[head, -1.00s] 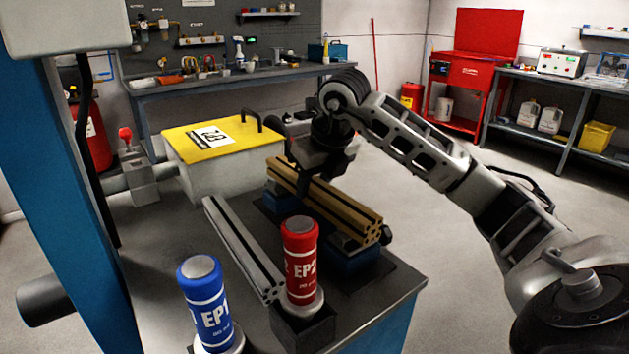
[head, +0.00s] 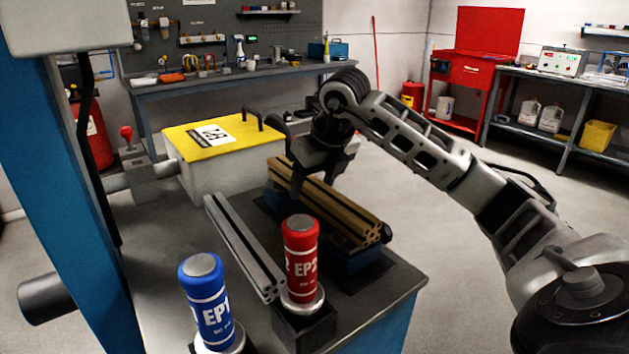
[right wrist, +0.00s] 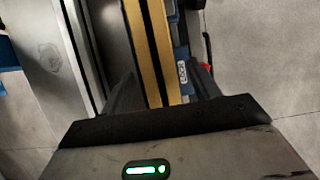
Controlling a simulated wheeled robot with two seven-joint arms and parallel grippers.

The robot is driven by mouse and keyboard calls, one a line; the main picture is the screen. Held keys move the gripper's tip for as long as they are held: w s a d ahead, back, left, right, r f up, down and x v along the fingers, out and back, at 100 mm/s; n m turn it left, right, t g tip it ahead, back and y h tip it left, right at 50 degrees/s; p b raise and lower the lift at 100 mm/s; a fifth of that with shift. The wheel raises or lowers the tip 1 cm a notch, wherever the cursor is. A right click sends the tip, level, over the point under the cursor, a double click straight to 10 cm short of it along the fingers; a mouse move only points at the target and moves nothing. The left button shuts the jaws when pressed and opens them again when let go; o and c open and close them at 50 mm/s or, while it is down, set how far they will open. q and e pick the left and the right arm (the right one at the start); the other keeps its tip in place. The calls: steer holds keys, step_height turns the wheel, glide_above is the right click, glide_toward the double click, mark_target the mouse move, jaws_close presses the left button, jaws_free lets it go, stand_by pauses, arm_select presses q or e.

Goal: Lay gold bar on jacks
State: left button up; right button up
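The gold bar (head: 345,212), a long slotted profile, lies along two blue jacks. The near jack (head: 362,263) shows under its front end, and the far jack (head: 270,203) shows partly under its back end. My right gripper (head: 318,178) is over the back half of the bar, pointing down. In the right wrist view the bar (right wrist: 150,50) runs between the two fingers (right wrist: 165,88), which stand apart with a gap at the bar's left side. The gripper looks open. My left gripper is not in view.
A silver bar (head: 243,247) lies left of the gold one. A red cylinder (head: 301,255) and a blue cylinder (head: 206,300) stand upright at the bench front. A yellow-lidded box (head: 210,140) stands behind. Bare bench top (head: 160,270) lies to the left.

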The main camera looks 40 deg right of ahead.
steer(key=shift+f, duration=0.15)
steer(key=p+v, duration=0.2)
steer(key=v, duration=1.4)
steer(key=shift+w+a, duration=0.1)
